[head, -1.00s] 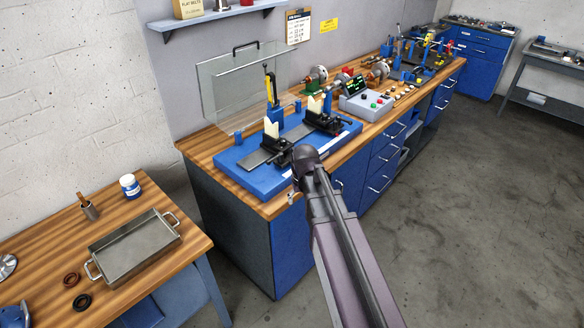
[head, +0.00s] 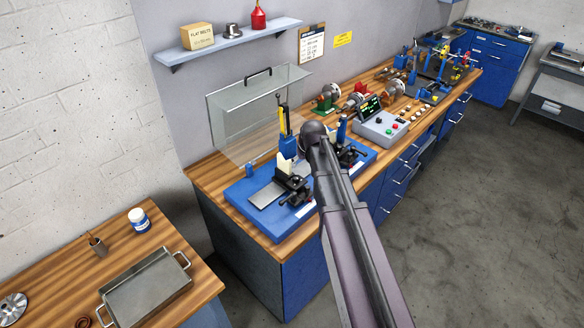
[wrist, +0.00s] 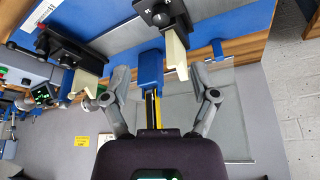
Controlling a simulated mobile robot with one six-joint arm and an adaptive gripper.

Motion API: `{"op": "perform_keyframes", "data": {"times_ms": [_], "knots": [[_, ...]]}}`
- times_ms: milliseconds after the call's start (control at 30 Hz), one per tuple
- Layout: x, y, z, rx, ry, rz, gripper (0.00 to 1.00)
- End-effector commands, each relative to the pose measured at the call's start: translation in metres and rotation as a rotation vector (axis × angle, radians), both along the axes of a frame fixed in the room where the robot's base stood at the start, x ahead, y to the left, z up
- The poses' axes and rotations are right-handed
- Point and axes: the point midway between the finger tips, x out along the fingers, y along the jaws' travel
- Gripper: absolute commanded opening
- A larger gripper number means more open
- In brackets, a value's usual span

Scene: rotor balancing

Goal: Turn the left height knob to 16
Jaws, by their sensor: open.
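The blue balancing machine base (head: 240,205) lies on the wooden bench. Its left pedestal (head: 290,188) is a black block with a cream upright and dark knobs at its front. In the wrist view, where the scene appears turned over, this pedestal (wrist: 175,45) is at the top, with a round black knob (wrist: 160,18). The other pedestal (wrist: 65,50) is at upper left. My gripper (wrist: 157,70) is open and empty, its fingers on either side of a blue post (wrist: 150,68) in the picture; contact cannot be told. The arm hides it in the head view. No knob reading is legible.
A clear guard (head: 255,110) stands behind the base. A control box (head: 380,128) with a lit display stands to the right, with rotors behind it. A metal tray (head: 145,285) is on the near left table. The floor at right is clear.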

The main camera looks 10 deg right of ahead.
Motion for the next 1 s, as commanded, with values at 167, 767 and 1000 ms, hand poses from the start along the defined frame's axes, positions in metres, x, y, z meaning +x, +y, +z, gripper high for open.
{"op": "perform_keyframes", "data": {"times_ms": [167, 767, 1000], "knots": [[0.002, 0.002, 0.001, 0.0, -0.004, 0.005, 0.76], [0.006, 0.007, -0.011, 0.0, -0.003, 0.009, 0.76], [0.013, 0.008, -0.029, 0.0, -0.003, 0.01, 0.76]]}}
